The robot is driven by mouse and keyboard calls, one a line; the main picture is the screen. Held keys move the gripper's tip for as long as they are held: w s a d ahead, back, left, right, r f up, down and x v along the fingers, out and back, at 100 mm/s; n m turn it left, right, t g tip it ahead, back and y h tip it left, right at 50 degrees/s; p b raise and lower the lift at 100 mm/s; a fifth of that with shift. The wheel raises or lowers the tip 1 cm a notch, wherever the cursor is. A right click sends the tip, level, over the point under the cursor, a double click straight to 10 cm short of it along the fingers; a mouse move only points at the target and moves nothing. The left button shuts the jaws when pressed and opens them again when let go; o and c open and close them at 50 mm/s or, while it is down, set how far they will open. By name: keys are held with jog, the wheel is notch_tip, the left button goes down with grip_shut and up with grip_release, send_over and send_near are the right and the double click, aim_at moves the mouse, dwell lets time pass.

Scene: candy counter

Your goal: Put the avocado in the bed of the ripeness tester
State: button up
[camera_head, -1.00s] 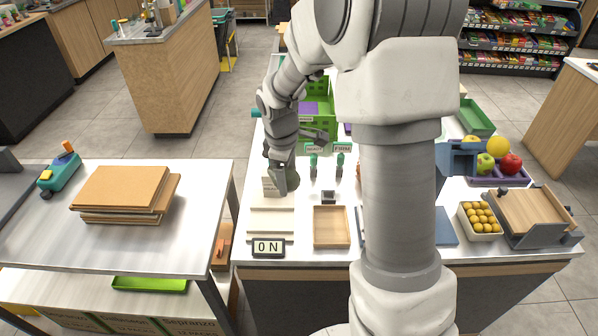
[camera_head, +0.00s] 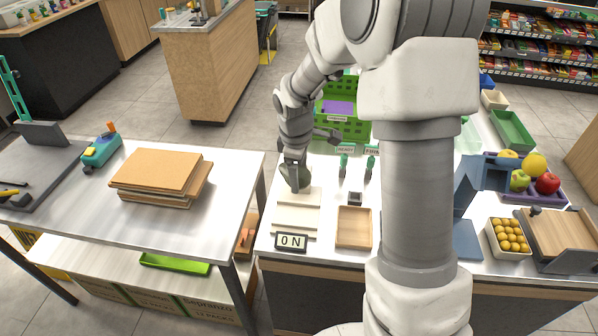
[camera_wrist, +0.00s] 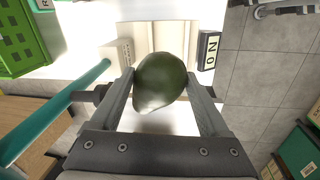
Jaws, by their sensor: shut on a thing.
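My gripper (camera_head: 292,172) is shut on the dark green avocado (camera_wrist: 160,80). In the wrist view the avocado sits between the two fingers (camera_wrist: 163,100); in the head view it is partly hidden by the gripper. The avocado is held over the back end of a pale, stepped block (camera_head: 297,217) on the counter, which seems to be the ripeness tester. The block also shows beyond the avocado in the wrist view (camera_wrist: 152,36). A panel reading "ON" (camera_head: 291,241) stands at its front. I cannot make out the bed clearly.
A wooden tray (camera_head: 354,228) lies right of the block. Green-handled tools (camera_head: 369,167) stand behind it, under small signs. A green crate (camera_head: 345,122) is at the back. Fruit (camera_head: 536,175) and a box of yellow balls (camera_head: 509,236) are at right. A gap separates the left table (camera_head: 225,215).

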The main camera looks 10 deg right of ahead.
jog(key=shift+f+b, duration=4.4)
jog(key=shift+f, duration=1.75)
jog(key=shift+f, duration=0.4)
jog(key=o, duration=0.7)
jog(key=shift+r, duration=0.15)
jog(key=shift+s+a+r+p, duration=0.1)
jog(key=shift+s+r+p, duration=0.05)
jog(key=shift+r+p, duration=0.7)
jog(key=shift+s+a+r+p, duration=0.1)
jog(key=shift+r+p, duration=0.4)
jog(key=shift+r, duration=0.55)
jog(key=shift+s+a+r+p, duration=0.1)
jog(key=shift+s+r+p, duration=0.05)
jog(key=shift+r+p, duration=0.7)
jog(key=shift+o, duration=0.4)
jog(key=shift+d, duration=0.1)
